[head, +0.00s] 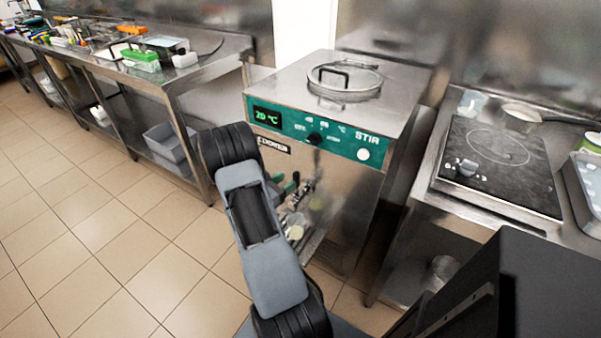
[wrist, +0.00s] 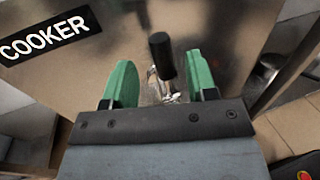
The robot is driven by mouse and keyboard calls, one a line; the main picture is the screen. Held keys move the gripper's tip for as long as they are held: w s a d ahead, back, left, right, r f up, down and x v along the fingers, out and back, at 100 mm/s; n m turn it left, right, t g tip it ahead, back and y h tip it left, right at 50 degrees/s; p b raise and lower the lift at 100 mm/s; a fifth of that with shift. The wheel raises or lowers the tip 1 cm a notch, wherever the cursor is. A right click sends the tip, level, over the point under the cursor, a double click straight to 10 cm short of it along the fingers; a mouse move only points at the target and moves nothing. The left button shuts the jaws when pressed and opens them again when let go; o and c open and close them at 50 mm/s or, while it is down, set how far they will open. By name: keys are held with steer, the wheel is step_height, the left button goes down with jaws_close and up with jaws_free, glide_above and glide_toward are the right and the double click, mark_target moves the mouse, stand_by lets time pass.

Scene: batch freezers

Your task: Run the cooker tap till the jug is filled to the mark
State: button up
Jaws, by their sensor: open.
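The cooker (head: 330,215) is a steel box with a green control panel, and its label also shows in the wrist view (wrist: 45,38). The tap's black lever (wrist: 161,57) stands up on its front, above a shiny metal body (wrist: 160,88). My gripper (wrist: 160,78) is open, with one green finger on each side of the lever; I cannot tell whether either touches it. In the head view my gripper (head: 284,190) is low at the cooker's front, partly hidden by my arm. A small pale round shape (head: 296,232) shows below it; I cannot make out the jug or its mark.
The panel's display (head: 267,117) reads 20 °C. A lid with a black handle (head: 345,79) is on the cooker's top. A hob (head: 499,152) stands on the steel counter at right. A cluttered steel bench (head: 190,72) runs along the left, with open tiled floor before it.

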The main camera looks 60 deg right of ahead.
steer(key=x, duration=0.7)
steer(key=shift+d, duration=0.15)
steer(key=shift+s, duration=0.1)
jaws_close()
stand_by(0.3)
